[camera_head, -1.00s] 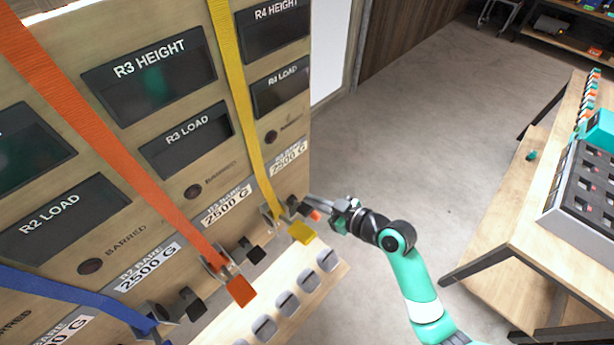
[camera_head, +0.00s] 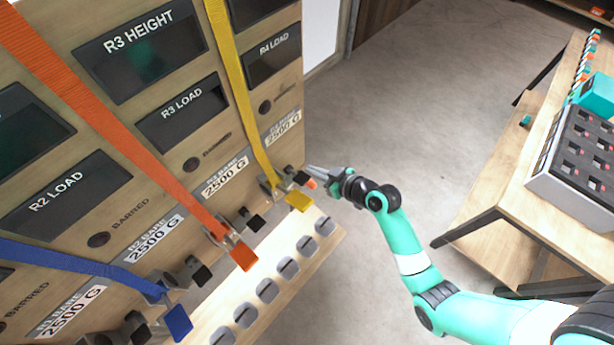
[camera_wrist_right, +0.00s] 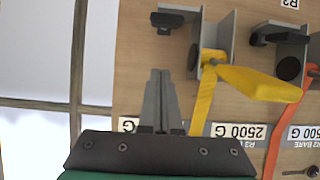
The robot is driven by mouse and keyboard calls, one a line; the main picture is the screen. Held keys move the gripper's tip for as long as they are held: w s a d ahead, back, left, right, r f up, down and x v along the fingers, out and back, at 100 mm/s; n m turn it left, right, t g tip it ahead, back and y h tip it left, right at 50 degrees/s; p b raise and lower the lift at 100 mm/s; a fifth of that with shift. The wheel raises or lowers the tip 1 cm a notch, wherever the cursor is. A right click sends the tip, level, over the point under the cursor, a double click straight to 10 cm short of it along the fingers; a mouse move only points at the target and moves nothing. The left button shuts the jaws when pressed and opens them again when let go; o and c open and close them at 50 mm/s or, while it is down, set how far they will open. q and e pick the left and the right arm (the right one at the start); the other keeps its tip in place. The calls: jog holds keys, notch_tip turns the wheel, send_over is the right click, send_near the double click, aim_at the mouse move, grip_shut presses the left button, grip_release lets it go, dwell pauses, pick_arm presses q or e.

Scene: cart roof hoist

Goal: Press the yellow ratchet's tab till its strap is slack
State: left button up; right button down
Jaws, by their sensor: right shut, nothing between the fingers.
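The yellow ratchet's handle (camera_head: 298,201) sticks out low on the wooden panel, and its yellow strap (camera_head: 235,90) runs up the board looking straight. A black tab (camera_head: 300,177) is just right of this ratchet. In the right wrist view the yellow handle (camera_wrist_right: 255,82) is right of my fingers, and the black tab (camera_wrist_right: 165,20) is beyond their tips. My right gripper (camera_head: 312,171) is shut and empty, beside the tab at the panel's right edge. It also shows in the right wrist view (camera_wrist_right: 160,75), apart from the tab. My left gripper is out of view.
The orange ratchet handle (camera_head: 244,257) and blue ratchet handle (camera_head: 179,322) are to the left, with black tabs beside them. A wooden ledge (camera_head: 325,240) with grey blocks lies below. A workbench (camera_head: 490,190) stands at right. Clear floor lies between.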

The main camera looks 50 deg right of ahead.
aim_at(307, 179)
jog(key=x, duration=0.4)
jog(key=shift+s+f+b, duration=0.2)
jog(key=shift+f+b, duration=0.05)
jog(key=shift+f, duration=0.75)
jog(key=shift+s+f+b, duration=0.15)
jog(key=shift+f+b, duration=0.05)
jog(key=shift+f, duration=0.75)
